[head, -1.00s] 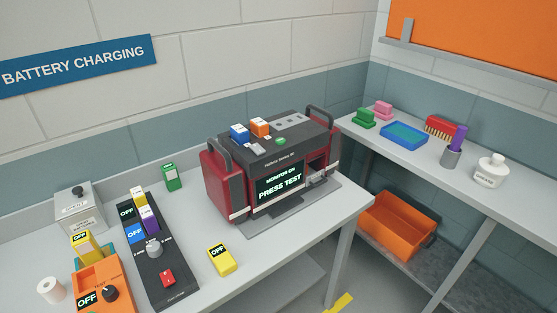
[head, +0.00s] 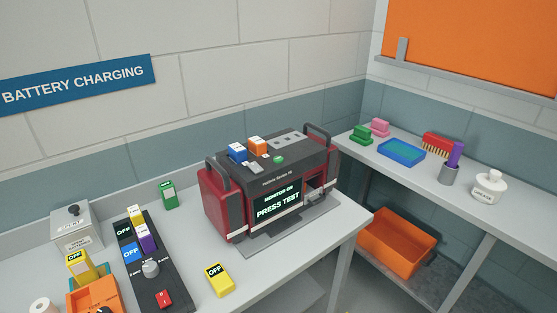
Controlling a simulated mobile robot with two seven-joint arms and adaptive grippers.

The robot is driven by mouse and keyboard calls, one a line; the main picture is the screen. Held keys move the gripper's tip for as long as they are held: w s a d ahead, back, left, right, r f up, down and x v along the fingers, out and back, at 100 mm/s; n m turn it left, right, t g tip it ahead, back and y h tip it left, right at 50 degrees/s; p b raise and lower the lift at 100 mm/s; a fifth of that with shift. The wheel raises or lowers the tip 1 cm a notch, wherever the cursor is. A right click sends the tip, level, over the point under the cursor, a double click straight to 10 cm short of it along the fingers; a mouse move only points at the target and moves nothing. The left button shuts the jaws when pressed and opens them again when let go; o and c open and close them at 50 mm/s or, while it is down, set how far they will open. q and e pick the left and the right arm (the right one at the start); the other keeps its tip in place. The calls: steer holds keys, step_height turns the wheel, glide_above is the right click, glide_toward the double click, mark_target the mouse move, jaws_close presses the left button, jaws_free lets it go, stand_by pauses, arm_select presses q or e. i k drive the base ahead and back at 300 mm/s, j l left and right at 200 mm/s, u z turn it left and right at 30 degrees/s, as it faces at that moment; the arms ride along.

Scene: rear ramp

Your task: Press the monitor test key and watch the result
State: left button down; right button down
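The monitor (head: 222,205) is a red and dark grey box with two upright handles, standing on the grey bench. Its front screen (head: 278,203) reads "MONITOR ON" and "PRESS TEST". On its top are a blue block (head: 237,152), an orange block (head: 257,146), a small light key (head: 253,168) and a green button (head: 279,159). I cannot tell for sure which of these is the test key. Neither of my grippers shows in the head view.
A dark charger strip (head: 165,278) with batteries stands left of the monitor. A yellow battery (head: 219,280) and a green one (head: 169,195) stand on the bench. A shelf at right holds a blue tray (head: 401,151), brushes and a white bottle (head: 489,187). An orange bin (head: 398,246) sits below.

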mark_target(277, 159)
steer(key=i+l+u, duration=0.15)
steer(key=l, duration=0.15)
steer(key=i+l+u, duration=0.15)
steer(key=l, duration=0.15)
steer(key=i+l+u, duration=0.15)
steer(key=l, duration=0.15)
steer(key=i+l+u, duration=0.15)
steer(key=l, duration=0.2)
steer(key=l+u, duration=0.15)
steer(key=l, duration=0.2)
steer(key=i, duration=0.05)
